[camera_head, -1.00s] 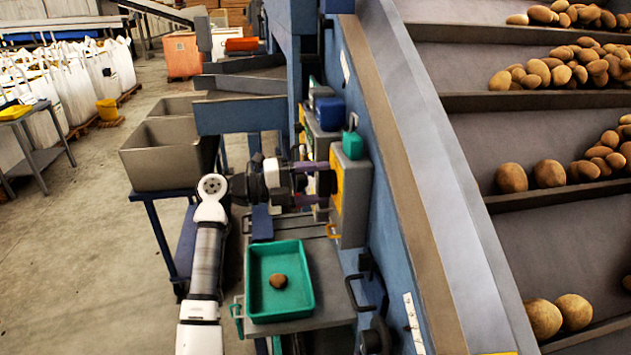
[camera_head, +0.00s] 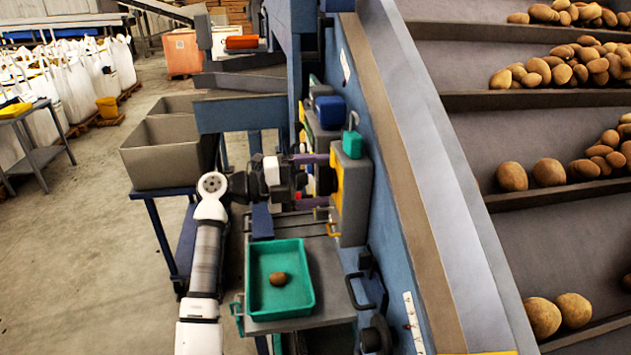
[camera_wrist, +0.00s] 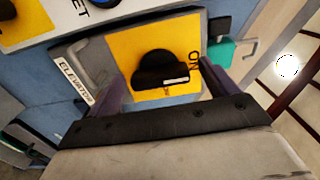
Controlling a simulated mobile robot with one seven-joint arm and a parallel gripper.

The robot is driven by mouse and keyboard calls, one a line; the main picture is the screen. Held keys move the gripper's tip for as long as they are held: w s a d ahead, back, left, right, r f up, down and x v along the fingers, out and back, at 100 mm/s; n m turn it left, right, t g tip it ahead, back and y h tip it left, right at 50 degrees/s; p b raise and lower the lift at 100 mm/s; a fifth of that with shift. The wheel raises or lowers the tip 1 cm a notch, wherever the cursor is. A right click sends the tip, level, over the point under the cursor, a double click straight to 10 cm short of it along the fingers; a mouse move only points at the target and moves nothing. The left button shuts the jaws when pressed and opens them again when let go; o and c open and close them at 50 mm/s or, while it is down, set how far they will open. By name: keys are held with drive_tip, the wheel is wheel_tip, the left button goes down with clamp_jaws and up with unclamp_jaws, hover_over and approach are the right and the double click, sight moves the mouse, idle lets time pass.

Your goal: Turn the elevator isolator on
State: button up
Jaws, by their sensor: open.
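The elevator isolator is a grey box (camera_head: 354,200) with a yellow face plate on the blue machine side. In the wrist view its yellow plate (camera_wrist: 135,50) carries a black rotary knob (camera_wrist: 160,68) with a white mark at its lower right, near the letters "ON". A label reading "ELEVATOR" (camera_wrist: 75,82) is at the left. My gripper (camera_head: 318,180) faces the plate, its purple fingers apart. In the wrist view my gripper (camera_wrist: 166,75) has one finger on each side of the knob, with visible gaps. Whether the knob is set to on is unclear.
A green padlock (camera_head: 353,145) hangs at the box's top; it also shows in the wrist view (camera_wrist: 219,53). Below my gripper, a green tray (camera_head: 308,275) holds one potato (camera_head: 278,279). Handles project from the machine.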

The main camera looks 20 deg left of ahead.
drive_tip(key=b+v, duration=0.3)
drive_tip(key=v, duration=1)
drive_tip(key=shift+s+a, duration=0.25)
drive_tip(key=shift+a, duration=0.1)
